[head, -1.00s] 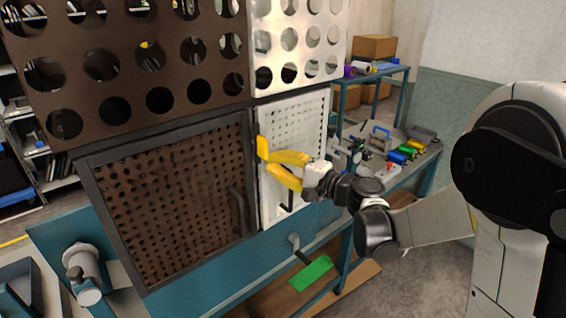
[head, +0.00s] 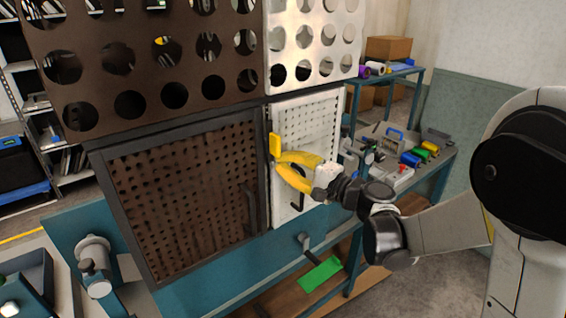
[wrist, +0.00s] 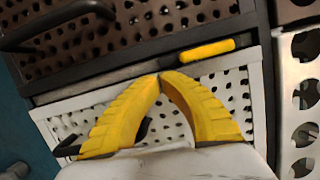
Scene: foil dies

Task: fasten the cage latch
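The cage front has a brown perforated door (head: 180,200) in a dark frame, which looks closed. The latch has a yellow grip (head: 275,146) standing upright at the door's right edge, beside a white perforated panel (head: 318,112). In the wrist view the yellow latch grip (wrist: 207,51) lies along the dark frame edge, just beyond the fingertips. My gripper (head: 279,162) has yellow fingers just below the latch grip in the head view. In the wrist view my gripper (wrist: 160,76) has its fingertips together with nothing visible between them. Whether they touch the latch is unclear.
A dark door handle (head: 250,208) stands out left of my gripper, and a black handle (head: 299,190) is on the white panel. A cylindrical fixture (head: 95,264) stands at the lower left. A cluttered bench (head: 400,165) is at the right.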

